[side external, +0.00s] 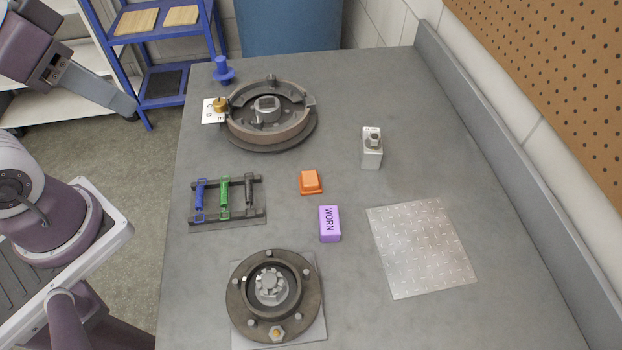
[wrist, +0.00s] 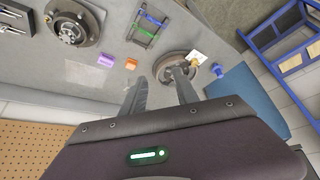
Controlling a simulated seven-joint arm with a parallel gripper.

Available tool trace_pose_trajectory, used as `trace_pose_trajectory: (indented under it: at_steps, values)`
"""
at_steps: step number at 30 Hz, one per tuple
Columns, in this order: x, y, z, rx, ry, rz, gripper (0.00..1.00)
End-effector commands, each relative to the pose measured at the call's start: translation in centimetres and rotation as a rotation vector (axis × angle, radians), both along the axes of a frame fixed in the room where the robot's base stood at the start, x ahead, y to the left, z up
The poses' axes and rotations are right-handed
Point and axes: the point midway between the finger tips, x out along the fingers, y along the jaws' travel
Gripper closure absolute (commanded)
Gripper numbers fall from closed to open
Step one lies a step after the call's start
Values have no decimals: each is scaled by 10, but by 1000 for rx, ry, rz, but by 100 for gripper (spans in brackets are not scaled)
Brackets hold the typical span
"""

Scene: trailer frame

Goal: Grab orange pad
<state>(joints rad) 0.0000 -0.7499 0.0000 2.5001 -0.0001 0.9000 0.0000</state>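The orange pad (side external: 311,182) is a small block lying on the grey table, near its middle. It also shows in the wrist view (wrist: 131,64). A purple block marked WORN (side external: 329,223) lies just in front of it, and it shows in the wrist view too (wrist: 106,61). My gripper (wrist: 160,88) shows in the wrist view with its two fingers apart and nothing between them. It is high above the table, well away from the orange pad. In the side view my arm is at the upper left, off the table.
A rack with blue, green and dark pieces (side external: 226,203) stands left of the pad. A brake drum assembly (side external: 270,115) is behind, a hub (side external: 273,297) in front. A metal block (side external: 371,150) and tread plate (side external: 422,247) are to the right. A pegboard wall (side external: 560,80) borders the right.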

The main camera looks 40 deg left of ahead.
Motion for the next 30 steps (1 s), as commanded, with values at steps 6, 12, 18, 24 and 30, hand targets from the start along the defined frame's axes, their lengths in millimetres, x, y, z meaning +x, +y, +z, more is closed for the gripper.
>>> trace_pose_trajectory:
  at_steps: [6,12,18,24,30]
  values:
    - [0,0,0,0,0,0,32]
    - [0,0,0,0,0,0,32]
    - [12,-1,2,-12,68,48,32]
    - [82,-20,-18,72,277,347,32]
    - [152,-79,-88,290,185,686,32]
